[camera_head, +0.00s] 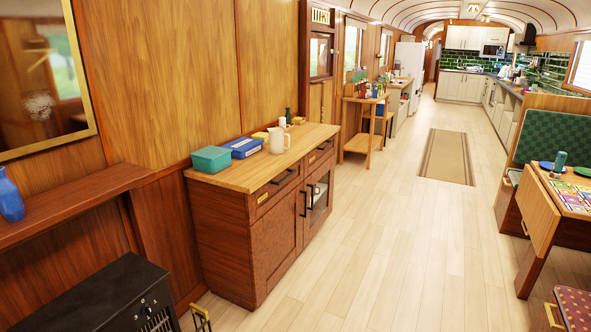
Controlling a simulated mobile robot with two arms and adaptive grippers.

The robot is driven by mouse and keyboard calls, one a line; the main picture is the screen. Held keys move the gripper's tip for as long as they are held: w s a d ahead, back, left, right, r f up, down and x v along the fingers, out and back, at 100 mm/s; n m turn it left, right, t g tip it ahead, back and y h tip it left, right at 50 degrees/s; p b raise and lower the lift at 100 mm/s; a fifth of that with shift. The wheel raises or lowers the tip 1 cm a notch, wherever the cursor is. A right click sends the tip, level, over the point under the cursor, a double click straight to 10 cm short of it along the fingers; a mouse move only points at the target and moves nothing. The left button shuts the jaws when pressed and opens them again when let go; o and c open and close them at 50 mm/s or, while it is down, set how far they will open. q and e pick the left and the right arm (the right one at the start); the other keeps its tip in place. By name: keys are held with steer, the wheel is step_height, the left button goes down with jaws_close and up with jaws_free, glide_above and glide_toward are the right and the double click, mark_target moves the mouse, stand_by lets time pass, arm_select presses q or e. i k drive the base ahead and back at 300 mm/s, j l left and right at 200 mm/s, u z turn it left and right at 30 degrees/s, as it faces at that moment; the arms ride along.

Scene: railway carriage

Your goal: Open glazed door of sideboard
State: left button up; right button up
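The sideboard (215,215) stands against the left wall, with a reddish-brown body and a light wooden top. Its front has two drawers above two doors. The left door (276,232) is solid wood. The glazed door (320,194) is the one farther along, with a dark pane, and looks shut. Dark vertical bar handles (308,201) sit side by side where the two doors meet. I see neither of my grippers in the head view.
A teal box (211,159), a blue box (243,147) and a white jug (279,140) stand on the sideboard. A black cabinet-like unit (110,295) is at lower left. A table (545,215) stands right. The floor (395,235) before the sideboard is clear.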

mark_target(309, 183)
steer(key=i+l+z, duration=0.35)
steer(key=i, duration=0.6)
steer(key=i+z, duration=0.35)
steer(key=i, duration=0.55)
